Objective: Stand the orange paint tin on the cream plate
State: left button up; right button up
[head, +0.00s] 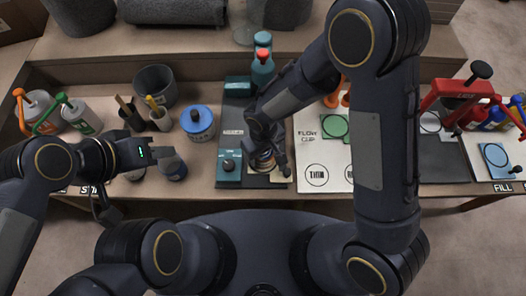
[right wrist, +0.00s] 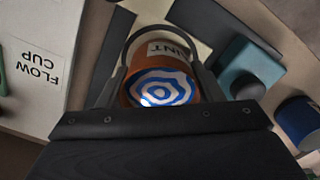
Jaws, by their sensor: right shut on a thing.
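The orange paint tin (right wrist: 158,82) is between the fingers of my right gripper (right wrist: 160,85) in the right wrist view. Its end facing the camera has blue and white rings, and part of a printed label shows. In the head view my right gripper (head: 268,160) is low over the dark mat and mostly hides the tin. A cream patch, apparently the cream plate (head: 281,175), shows beside the gripper. I cannot tell whether the tin touches it. My left gripper (head: 152,153) is beside a dark blue tin (head: 174,168); its fingers are not clear.
A teal device with a knob (head: 230,166) stands close left of my right gripper. A teal bottle with a red top (head: 263,68) stands behind. A white flow-cup board (head: 316,150) lies to the right. A blue-lidded tin (head: 197,122) and a grey bin (head: 155,84) stand left.

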aim_at(263, 158)
jog(key=shift+f, duration=0.1)
jog(key=o, duration=1.1)
jog(key=shift+o, duration=0.2)
jog(key=shift+r, duration=0.25)
notch_tip(263, 158, up, 12)
jog(key=p, duration=0.1)
jog(key=shift+p, duration=0.3)
jog(key=shift+d, duration=0.1)
